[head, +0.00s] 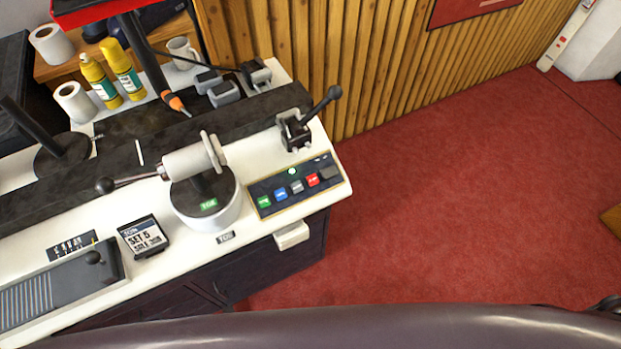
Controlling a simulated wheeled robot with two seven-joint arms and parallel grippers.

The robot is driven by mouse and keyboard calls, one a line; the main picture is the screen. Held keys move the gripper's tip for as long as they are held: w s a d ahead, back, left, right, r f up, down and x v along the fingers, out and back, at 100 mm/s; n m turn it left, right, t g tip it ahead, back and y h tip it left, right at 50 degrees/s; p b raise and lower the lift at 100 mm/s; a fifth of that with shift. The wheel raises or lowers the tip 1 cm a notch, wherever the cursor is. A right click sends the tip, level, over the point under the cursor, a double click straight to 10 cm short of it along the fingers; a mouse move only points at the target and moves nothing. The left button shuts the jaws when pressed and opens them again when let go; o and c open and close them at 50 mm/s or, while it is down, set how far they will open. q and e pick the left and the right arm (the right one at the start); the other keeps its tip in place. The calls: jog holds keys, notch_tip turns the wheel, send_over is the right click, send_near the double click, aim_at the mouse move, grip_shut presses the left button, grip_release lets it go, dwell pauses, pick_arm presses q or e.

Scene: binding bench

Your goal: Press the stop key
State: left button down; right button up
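A dark key panel (262,187) sits at the right front corner of the white bench top. It carries a row of coloured keys: a green key (264,201), a blue key (281,194), a pale key (297,187), a red key (312,180) and a dark key (328,173) at the right end. Their lettering is too small to read, so I cannot confirm which is marked stop; the red one stands out. A small green light (291,171) glows above the row. Nothing touches the keys. Neither of my grippers shows in the head view.
A lever unit (295,131) with a raised black handle stands behind the panel. A pale cylinder device (192,163) on a round base stands left of it. Red carpet (470,190) right of the bench is mostly clear.

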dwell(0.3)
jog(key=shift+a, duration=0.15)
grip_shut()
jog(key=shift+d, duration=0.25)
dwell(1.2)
